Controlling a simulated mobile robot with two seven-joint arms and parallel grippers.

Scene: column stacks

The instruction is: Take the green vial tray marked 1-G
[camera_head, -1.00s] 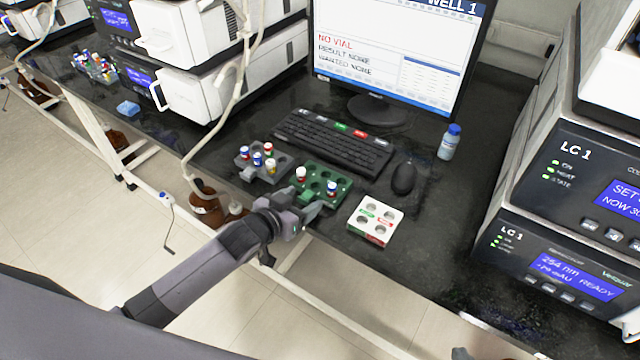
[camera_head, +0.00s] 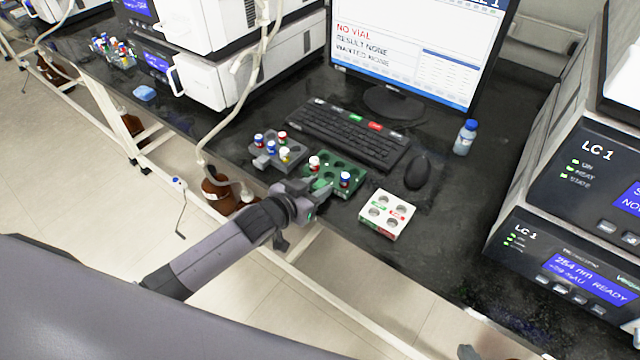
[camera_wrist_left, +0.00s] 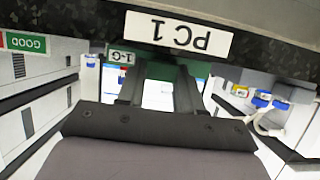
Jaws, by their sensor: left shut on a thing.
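The green vial tray (camera_head: 338,166) stands on the dark bench in front of the keyboard, between a grey tray and a white rack. In the left wrist view the tray's label 1-G (camera_wrist_left: 122,57) is upside down beside the fingers (camera_wrist_left: 158,92), which reach to the green front. The exact contact is partly hidden. A dark tip at the head view's bottom edge (camera_head: 468,352) may be my right gripper.
The grey tray (camera_head: 270,160) with several vials sits close on the left. The white rack (camera_head: 387,209) is close on the right. The keyboard (camera_head: 347,135), mouse (camera_head: 417,172) and blue-capped bottle (camera_head: 465,138) stand behind. A PC 1 label (camera_wrist_left: 178,35) is on the bench edge.

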